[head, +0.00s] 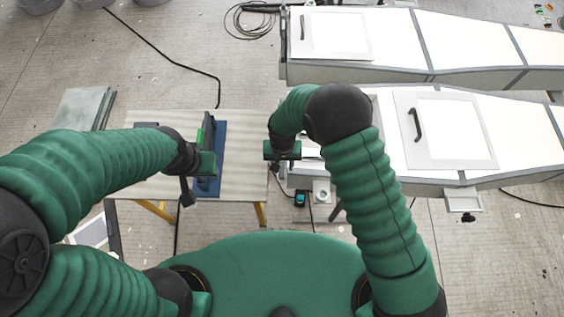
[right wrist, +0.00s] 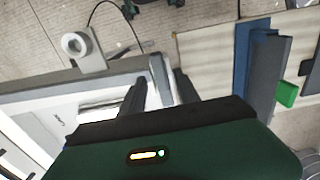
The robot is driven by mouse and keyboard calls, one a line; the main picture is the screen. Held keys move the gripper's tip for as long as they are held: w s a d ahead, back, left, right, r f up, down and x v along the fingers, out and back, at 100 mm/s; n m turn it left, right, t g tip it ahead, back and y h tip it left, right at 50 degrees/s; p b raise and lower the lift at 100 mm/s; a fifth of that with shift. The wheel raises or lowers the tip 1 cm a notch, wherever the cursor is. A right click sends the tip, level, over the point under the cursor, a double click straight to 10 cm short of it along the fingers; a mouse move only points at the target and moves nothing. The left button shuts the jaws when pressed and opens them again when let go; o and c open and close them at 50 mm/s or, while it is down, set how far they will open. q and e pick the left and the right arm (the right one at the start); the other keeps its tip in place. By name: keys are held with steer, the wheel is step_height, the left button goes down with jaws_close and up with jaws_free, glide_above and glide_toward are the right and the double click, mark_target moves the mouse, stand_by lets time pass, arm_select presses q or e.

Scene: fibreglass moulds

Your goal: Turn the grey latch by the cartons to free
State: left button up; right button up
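My right gripper (head: 283,150) is at the near-left end of the nearer white mould (head: 530,135). In the right wrist view its two dark fingers (right wrist: 160,90) are apart, one on each side of a light grey upright piece (right wrist: 160,75) at the mould's edge. This piece looks like the latch; I cannot tell whether both fingers touch it. In the head view my gripper and arm hide it. No cartons can be made out clearly. My left gripper (head: 207,163) is over the wooden table, by a dark and blue fixture (head: 220,150); its fingers are unclear.
The pale wooden table (head: 245,150) stands left of the mould, with a narrow gap between. A white plate with a round fitting (head: 321,192) sticks out below the mould's near edge; it also shows in the right wrist view (right wrist: 82,50). Another white mould (head: 400,35) lies behind. Cables cross the floor.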

steer(key=shift+s+f, duration=0.15)
steer(key=shift+f, duration=0.2)
steer(key=shift+s, duration=0.4)
steer(key=shift+w+a+f, duration=0.2)
steer(key=shift+a, duration=0.05)
steer(key=c, duration=0.6)
steer(key=shift+c, duration=1)
steer(key=shift+d, duration=0.2)
jaws_close()
steer(key=shift+w+a+r, duration=0.1)
steer(key=shift+w+r, duration=0.05)
